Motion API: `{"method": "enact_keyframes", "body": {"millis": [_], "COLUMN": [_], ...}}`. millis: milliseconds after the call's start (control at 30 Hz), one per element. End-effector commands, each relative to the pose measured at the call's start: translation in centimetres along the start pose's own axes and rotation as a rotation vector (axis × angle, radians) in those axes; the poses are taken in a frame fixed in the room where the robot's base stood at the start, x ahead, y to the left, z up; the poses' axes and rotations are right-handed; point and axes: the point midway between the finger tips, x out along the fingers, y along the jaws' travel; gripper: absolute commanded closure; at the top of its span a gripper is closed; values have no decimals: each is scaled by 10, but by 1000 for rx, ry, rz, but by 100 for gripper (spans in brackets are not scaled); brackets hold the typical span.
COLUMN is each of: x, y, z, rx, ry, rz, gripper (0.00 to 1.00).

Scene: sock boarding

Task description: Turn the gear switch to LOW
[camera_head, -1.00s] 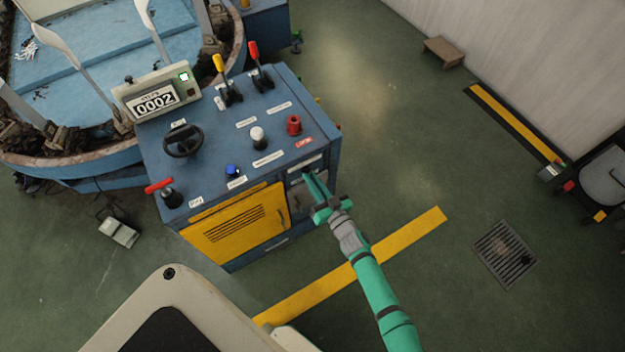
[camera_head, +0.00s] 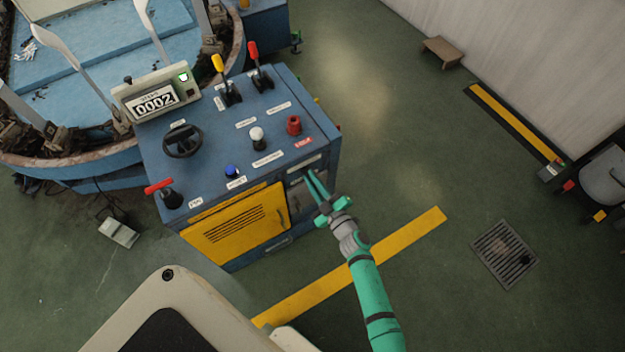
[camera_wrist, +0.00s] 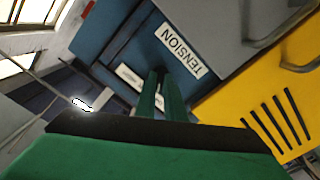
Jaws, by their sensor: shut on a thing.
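The blue control console (camera_head: 210,140) stands left of centre in the head view. In the wrist view the two fingers (camera_wrist: 161,76) point at the blue panel, between a plate reading TENSION (camera_wrist: 180,51) and a smaller white plate (camera_wrist: 129,77). The fingers are closed on a small part there, apparently the gear switch. The switch itself is hidden by the fingertips, and its setting cannot be read.
A yellow vented door (camera_head: 235,227) with a handle is left of my gripper. On top are a black handwheel (camera_head: 183,141), red knob (camera_head: 294,125), white-topped knob (camera_head: 257,138), blue button (camera_head: 232,171) and levers. The floor to the right is clear around a drain grate (camera_head: 504,252).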

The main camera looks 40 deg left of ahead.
Motion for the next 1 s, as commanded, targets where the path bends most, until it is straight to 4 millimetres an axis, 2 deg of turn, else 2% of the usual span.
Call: {"method": "enact_keyframes", "body": {"millis": [33, 400, 900, 933, 1000], "x": [1, 1, 1, 1, 1], "y": [5, 4, 2, 2, 2], "z": [-4, -4, -5, -5, -5], "rx": [-29, -157, -171, -171, -171], "ry": [8, 9, 11, 12, 10], "rz": [8, 7, 5, 5, 4], "gripper": [100, 100, 100, 83, 72]}}
